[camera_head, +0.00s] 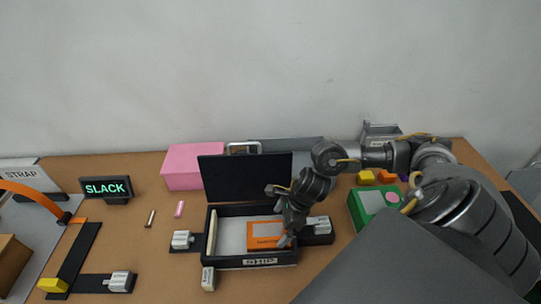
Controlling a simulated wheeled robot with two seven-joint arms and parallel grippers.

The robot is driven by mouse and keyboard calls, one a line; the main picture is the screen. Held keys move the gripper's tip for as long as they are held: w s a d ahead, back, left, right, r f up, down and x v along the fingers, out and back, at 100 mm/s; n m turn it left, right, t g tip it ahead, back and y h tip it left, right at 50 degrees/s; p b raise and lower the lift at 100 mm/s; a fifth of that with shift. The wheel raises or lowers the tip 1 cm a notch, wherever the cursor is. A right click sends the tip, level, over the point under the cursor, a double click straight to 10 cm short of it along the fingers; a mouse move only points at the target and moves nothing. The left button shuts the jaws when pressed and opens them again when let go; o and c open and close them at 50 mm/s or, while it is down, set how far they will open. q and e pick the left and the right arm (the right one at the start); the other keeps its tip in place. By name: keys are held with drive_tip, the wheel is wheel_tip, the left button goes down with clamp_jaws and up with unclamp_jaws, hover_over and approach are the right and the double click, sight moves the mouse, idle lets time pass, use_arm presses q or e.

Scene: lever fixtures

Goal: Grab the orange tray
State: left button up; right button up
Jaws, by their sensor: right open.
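The orange tray (262,241) lies flat inside the open black case (250,263), which has a SHIP label on its front. The tray is in the right part of the case, and its right end is partly hidden by my gripper. I cannot tell whether a finger touches the tray. My left gripper does not show.
The case's black lid (243,176) stands raised behind it. A pink box (193,166) is behind left, and a green box (370,202) is at the right. Grey latches (182,240) flank the case. A SLACK sign (105,189) stands left.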

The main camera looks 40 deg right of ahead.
sight(269, 233)
drive_tip(key=w+f, duration=0.2)
drive_tip(key=shift+w+a+f, duration=0.15)
drive_tip(key=shift+w+a, duration=0.05)
drive_tip(key=shift+w, duration=0.1)
drive_tip(key=shift+s+a, duration=0.1)
drive_tip(key=shift+s, duration=0.1)
drive_tip(key=shift+s+a+f+p, duration=0.1)
drive_tip(key=shift+a+f+p, duration=0.15)
drive_tip(key=shift+f+p, duration=0.3)
drive_tip(key=shift+s+a+f+p, duration=0.1)
drive_tip(key=shift+a+f+p, duration=0.1)
drive_tip(key=shift+f+p, duration=0.25)
drive_tip(key=x, duration=0.2)
drive_tip(key=shift+w+f, duration=0.35)
drive_tip(key=shift+s, duration=0.2)
drive_tip(key=shift+c, duration=0.8)
drive_tip(key=shift+w, duration=0.1)
drive_tip(key=c, duration=0.4)
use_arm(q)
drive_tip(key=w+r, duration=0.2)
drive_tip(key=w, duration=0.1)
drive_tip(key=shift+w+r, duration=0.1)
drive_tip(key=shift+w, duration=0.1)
use_arm(e)
drive_tip(key=shift+c, duration=1.4)
